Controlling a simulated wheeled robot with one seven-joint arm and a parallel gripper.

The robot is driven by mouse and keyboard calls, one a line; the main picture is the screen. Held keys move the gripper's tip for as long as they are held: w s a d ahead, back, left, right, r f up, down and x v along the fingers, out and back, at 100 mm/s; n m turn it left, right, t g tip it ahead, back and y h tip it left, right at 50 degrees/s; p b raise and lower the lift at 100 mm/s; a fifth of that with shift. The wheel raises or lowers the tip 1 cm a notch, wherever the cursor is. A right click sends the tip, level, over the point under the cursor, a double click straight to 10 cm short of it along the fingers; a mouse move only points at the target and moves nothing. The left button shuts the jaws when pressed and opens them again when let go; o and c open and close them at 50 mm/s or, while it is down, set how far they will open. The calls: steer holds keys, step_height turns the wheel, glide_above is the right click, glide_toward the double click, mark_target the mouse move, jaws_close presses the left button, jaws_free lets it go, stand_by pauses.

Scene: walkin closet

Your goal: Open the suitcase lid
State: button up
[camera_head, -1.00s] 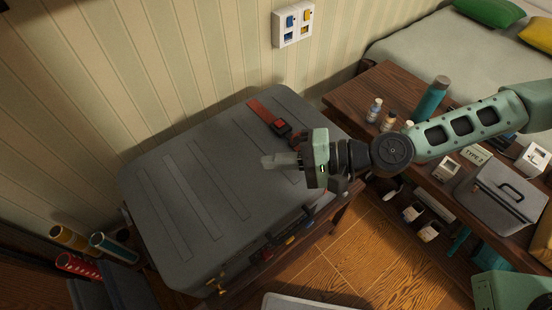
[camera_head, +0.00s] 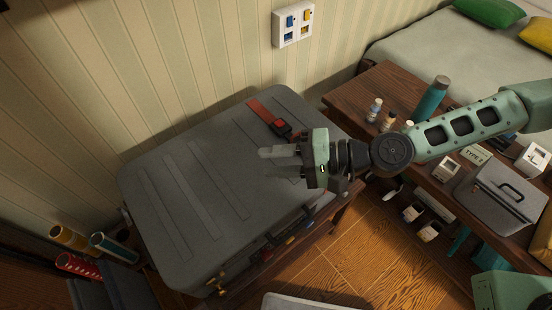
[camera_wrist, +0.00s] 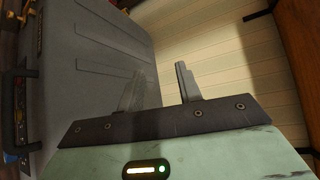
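The large grey suitcase (camera_head: 180,190) lies flat with its ribbed lid closed. A red strap with a buckle (camera_head: 278,124) crosses the lid's far right end. The front side carries a dark handle and small coloured parts (camera_head: 290,240), with a yellow piece at the near left corner (camera_head: 217,284). My gripper (camera_head: 270,161) is above the lid's right part, fingers pointing left, empty. In the wrist view my gripper (camera_wrist: 158,80) shows two fingers spread apart with nothing between them. The suitcase (camera_wrist: 100,60) fills the left of that view. Whether a finger touches the lid cannot be told.
A striped wall (camera_head: 150,60) stands close behind the suitcase. A wooden table (camera_head: 345,98) with bottles, a flask (camera_head: 431,100) and a grey box (camera_head: 500,190) is at right. Rolled tubes (camera_head: 75,240) stand at left. Wooden floor (camera_head: 390,250) is open in front.

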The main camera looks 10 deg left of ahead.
steer(key=b+v, duration=0.2)
steer(key=v, duration=1.5)
steer(key=shift+d, duration=0.2)
steer(key=shift+r, duration=0.15)
